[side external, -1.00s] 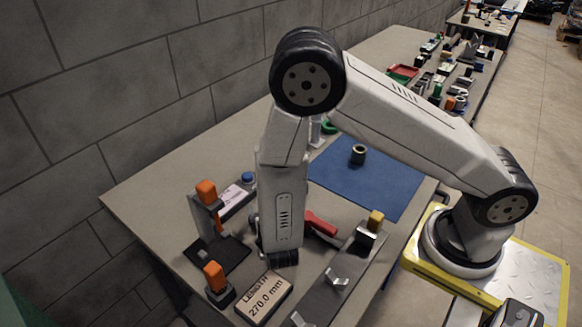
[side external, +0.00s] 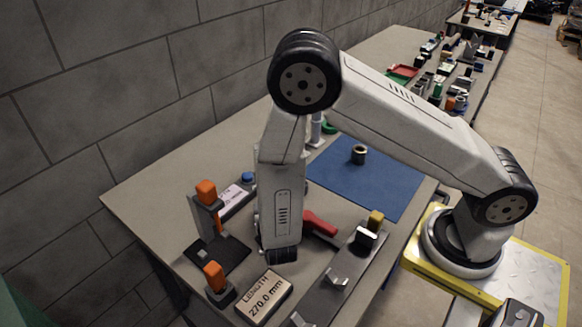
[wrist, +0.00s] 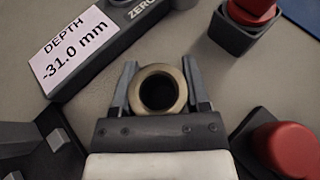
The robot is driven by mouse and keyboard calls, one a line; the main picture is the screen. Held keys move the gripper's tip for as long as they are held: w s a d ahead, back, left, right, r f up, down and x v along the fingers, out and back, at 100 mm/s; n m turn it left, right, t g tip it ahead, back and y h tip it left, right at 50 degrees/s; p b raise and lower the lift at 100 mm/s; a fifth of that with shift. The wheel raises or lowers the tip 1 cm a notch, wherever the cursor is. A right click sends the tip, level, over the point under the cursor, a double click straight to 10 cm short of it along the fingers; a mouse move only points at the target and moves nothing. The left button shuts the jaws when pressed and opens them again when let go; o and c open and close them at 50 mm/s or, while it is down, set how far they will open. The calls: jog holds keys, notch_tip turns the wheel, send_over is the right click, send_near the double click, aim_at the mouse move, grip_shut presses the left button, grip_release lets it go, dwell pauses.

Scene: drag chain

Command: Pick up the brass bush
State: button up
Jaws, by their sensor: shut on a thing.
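The brass bush (wrist: 144,76), a short tan ring with a dark bore, sits between the two fingers of my gripper (wrist: 160,76) in the wrist view. The fingers are shut on its left and right sides, and its open end faces the camera. Whether its lower end touches the bench cannot be told. In the side view my own wrist hides the fingers and the bush.
A depth readout (wrist: 75,48) showing -31.0 mm lies at upper left in the wrist view. A red-topped block (wrist: 238,35) and a red knob (wrist: 290,148) are on the right. A dark cylinder (side external: 359,154) stands on the blue mat (side external: 385,188). Orange-topped posts (side external: 207,193) stand left of my wrist.

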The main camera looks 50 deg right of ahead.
jog(key=shift+r, duration=0.1)
grip_shut()
jog(key=shift+r, duration=4.95)
